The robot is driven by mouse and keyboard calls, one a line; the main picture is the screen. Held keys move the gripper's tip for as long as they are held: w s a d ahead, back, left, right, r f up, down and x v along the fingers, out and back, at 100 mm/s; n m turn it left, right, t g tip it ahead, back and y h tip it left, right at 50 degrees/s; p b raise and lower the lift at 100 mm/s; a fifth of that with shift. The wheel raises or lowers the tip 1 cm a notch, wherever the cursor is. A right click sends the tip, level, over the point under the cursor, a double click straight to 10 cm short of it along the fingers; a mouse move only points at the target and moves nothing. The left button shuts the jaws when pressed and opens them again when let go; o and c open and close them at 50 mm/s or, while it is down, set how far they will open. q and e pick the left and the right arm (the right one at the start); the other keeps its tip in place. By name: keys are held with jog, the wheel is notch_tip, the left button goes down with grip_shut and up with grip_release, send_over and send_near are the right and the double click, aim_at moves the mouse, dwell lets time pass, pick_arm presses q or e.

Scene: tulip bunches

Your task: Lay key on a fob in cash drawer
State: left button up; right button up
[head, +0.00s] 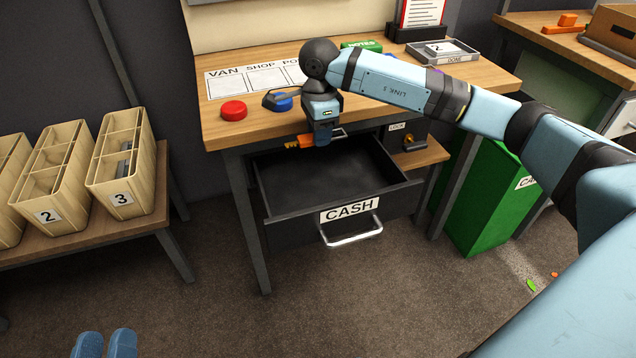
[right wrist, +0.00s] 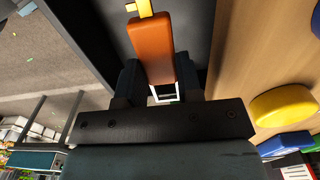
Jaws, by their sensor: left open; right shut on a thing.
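The cash drawer (head: 285,217) is pulled open under the wooden desk, with a CASH label and a metal handle on its front. Its visible dark interior looks empty. My right gripper (head: 322,138) is over the back of the drawer, near the desk's front edge. It is shut on the key on an orange fob (head: 298,142). In the right wrist view the orange fob (right wrist: 152,48) sits between the fingers, with the yellow key (right wrist: 144,8) pointing away and cut off by the frame.
A tray (head: 458,57) stands at the back right. A green bin (head: 483,205) is right of the drawer. Numbered beige boxes (head: 122,180) stand left.

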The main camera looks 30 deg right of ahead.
jog(key=b, duration=0.2)
send_over(319, 189)
notch_tip(319, 189, down, 9)
jog(key=shift+r, duration=0.2)
pick_arm(q)
jog(key=shift+g+h, duration=0.3)
jog(key=shift+g, duration=0.4)
jog(key=shift+w+d+f+b, duration=0.15)
jog(key=shift+f+b, duration=0.3)
jog(key=shift+f, duration=0.55)
jog(key=shift+s+d+f+b, duration=0.1)
jog(key=shift+d+f+b, duration=0.25)
jog(key=shift+f, duration=0.65)
pick_arm(e)
jog(key=shift+f, duration=3.25)
pick_arm(q)
jog(key=shift+a, duration=0.1)
pick_arm(e)
jog(key=shift+f, duration=0.15)
jog(key=o, duration=0.9)
notch_tip(319, 189, up, 12)
jog(key=p, duration=0.3)
pick_arm(q)
jog(key=r, duration=0.1)
jog(key=r+t, duration=0.1)
jog(key=r, duration=0.1)
jog(key=r+t, duration=0.1)
jog(key=r, duration=0.1)
jog(key=shift+a, duration=0.25)
